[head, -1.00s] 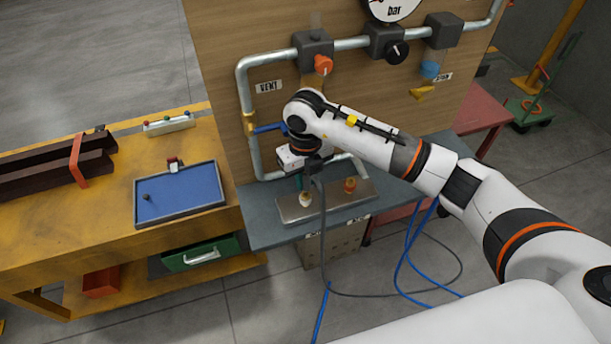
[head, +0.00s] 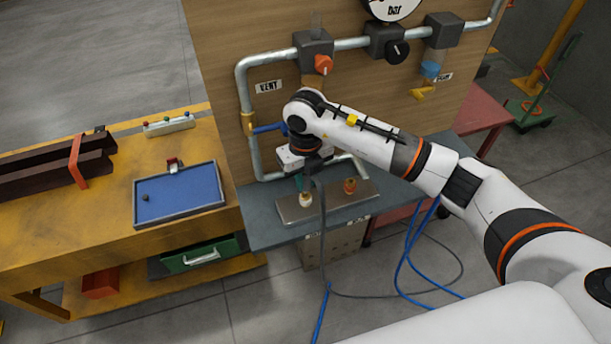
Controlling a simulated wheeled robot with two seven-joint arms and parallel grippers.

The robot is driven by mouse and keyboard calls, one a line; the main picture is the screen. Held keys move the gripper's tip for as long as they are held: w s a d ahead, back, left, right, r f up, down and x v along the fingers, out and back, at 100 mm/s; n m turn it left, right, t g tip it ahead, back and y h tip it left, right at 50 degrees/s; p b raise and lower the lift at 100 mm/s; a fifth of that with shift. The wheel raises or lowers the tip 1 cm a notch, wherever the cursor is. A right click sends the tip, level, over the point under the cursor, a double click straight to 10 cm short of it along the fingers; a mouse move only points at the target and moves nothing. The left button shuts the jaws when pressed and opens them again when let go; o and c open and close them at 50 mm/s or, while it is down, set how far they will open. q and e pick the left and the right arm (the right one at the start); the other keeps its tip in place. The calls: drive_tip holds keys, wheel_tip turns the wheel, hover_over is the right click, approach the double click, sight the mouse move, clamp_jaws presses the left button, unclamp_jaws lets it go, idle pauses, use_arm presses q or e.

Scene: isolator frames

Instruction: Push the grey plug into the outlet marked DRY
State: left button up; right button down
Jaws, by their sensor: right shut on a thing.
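My right gripper (head: 302,178) points down over the metal plate (head: 328,208) on the grey-blue shelf and is shut on the grey plug (head: 314,170). The plug is mostly hidden by the gripper, and its grey hose (head: 323,230) hangs over the shelf's front edge. Just below the fingertips stands an outlet with a pale top and brass base (head: 306,199). A second outlet, orange and brass (head: 350,186), stands to its right, clear of the gripper. I cannot read which outlet is marked DRY, nor tell whether the plug touches the near one. My left gripper is not in view.
A wooden panel behind carries grey pipes (head: 246,95), an orange-knobbed valve (head: 323,64) and a blue-handled lever (head: 266,128). A yellow bench (head: 110,225) with a blue tray (head: 217,203) stands left. Blue hoses (head: 400,262) hang at the right.

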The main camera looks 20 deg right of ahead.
drive_tip(key=shift+f+b, duration=1.05)
drive_tip(key=shift+f, duration=0.3)
drive_tip(key=c, duration=1.1)
unclamp_jaws()
drive_tip(key=shift+c, duration=0.2)
wheel_tip(320, 180, up, 12)
drive_tip(key=shift+r+b, duration=0.1)
drive_tip(key=shift+b, duration=1.1)
